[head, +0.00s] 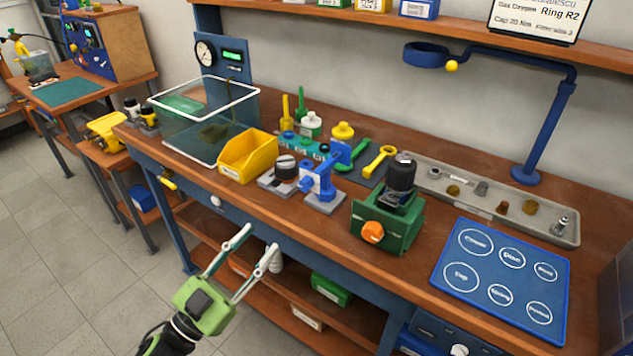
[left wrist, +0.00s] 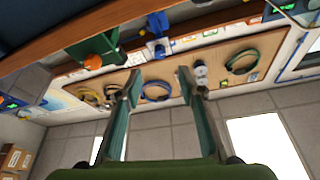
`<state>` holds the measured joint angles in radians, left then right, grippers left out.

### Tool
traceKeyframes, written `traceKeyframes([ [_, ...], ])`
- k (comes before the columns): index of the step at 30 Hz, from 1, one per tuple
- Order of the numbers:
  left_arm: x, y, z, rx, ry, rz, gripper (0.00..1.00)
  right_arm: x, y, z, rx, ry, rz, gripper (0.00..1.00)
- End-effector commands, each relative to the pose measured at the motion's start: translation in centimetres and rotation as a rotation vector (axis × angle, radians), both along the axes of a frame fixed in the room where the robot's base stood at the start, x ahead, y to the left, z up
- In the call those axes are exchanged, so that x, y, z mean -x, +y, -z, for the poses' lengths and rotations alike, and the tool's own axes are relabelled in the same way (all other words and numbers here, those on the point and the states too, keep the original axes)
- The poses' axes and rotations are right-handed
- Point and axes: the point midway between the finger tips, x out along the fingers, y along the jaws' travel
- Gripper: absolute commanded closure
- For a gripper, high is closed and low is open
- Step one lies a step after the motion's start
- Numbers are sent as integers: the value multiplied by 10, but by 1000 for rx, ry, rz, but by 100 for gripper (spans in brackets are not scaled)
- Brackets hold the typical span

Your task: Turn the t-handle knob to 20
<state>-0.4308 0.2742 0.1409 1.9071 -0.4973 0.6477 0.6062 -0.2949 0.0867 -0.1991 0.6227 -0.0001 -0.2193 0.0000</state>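My left gripper (head: 252,248) is open and empty, in front of the bench's front edge and below its top. Its two spread fingers also show in the left wrist view (left wrist: 159,85). A blue fixture with a crosswise blue handle (head: 322,176) stands on a grey base on the bench, beyond and to the right of the gripper; it may be the t-handle, but I cannot tell for sure. A green vise (head: 392,222) with an orange knob (head: 372,232) holds a black-topped part (head: 401,175). I can read no scale marked 20. My right gripper is out of view.
A yellow bin (head: 248,158), a clear tank (head: 190,137) and a gauge panel (head: 222,58) stand at the left. A grey parts tray (head: 455,207) and a blue labelled mat (head: 505,268) are at the right. The bench edge and drawers lie close to the gripper.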

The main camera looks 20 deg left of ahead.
Motion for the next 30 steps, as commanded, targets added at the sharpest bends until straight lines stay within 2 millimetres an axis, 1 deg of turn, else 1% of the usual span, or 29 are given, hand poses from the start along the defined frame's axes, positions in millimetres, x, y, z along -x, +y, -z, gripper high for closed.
traceKeyframes([
  [2, -1, -3, -7, -3, -13, 9, 64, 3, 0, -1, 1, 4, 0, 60],
  [5, -10, -7, -13, -2, -16, 9, 64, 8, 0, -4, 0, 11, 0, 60],
  [10, -38, -20, -26, -1, -16, 7, 64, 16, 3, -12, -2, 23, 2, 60],
  [15, -69, -36, -40, -1, -15, 7, 64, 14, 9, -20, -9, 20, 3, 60],
  [21, -98, -49, -51, -1, -12, 5, 64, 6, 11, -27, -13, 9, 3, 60],
  [25, -109, -55, -54, -1, -12, 5, 64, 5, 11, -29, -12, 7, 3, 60],
  [30, -114, -58, -55, -1, -10, 6, 64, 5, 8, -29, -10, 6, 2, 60],
])
